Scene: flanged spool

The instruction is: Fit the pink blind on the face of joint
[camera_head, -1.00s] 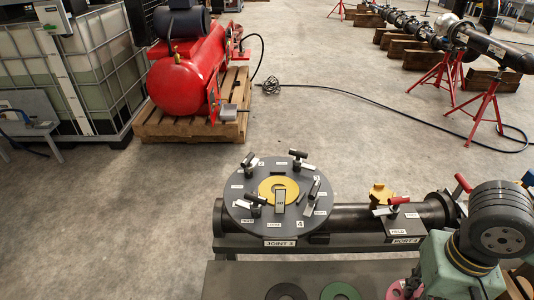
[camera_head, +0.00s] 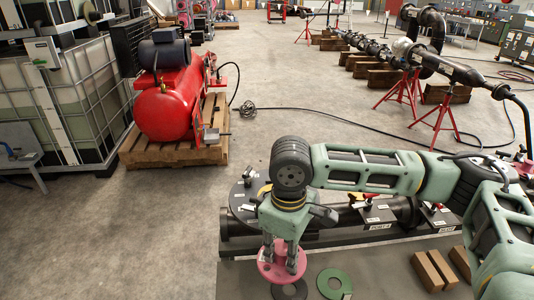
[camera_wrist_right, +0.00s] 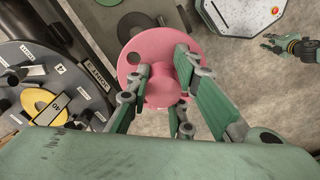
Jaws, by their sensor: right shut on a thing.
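My right gripper (camera_head: 281,250) is shut on the pink blind (camera_head: 268,272), a flanged disc held over the grey bench. In the right wrist view the fingers (camera_wrist_right: 160,88) close around the blind's raised hub, and its pink flange (camera_wrist_right: 133,60) shows beyond them. The joint (camera_head: 240,196) is a dark round flange behind my right arm, partly hidden. In the right wrist view the joint face (camera_wrist_right: 15,75) lies to the left, apart from the blind, with a yellow ring (camera_wrist_right: 38,100) and labels on it. My left gripper (camera_wrist_right: 272,43) shows small at the right edge, its fingers apart.
Clamps with handles stand around the joint face. A red compressor (camera_head: 172,105) sits on a pallet beyond open floor.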

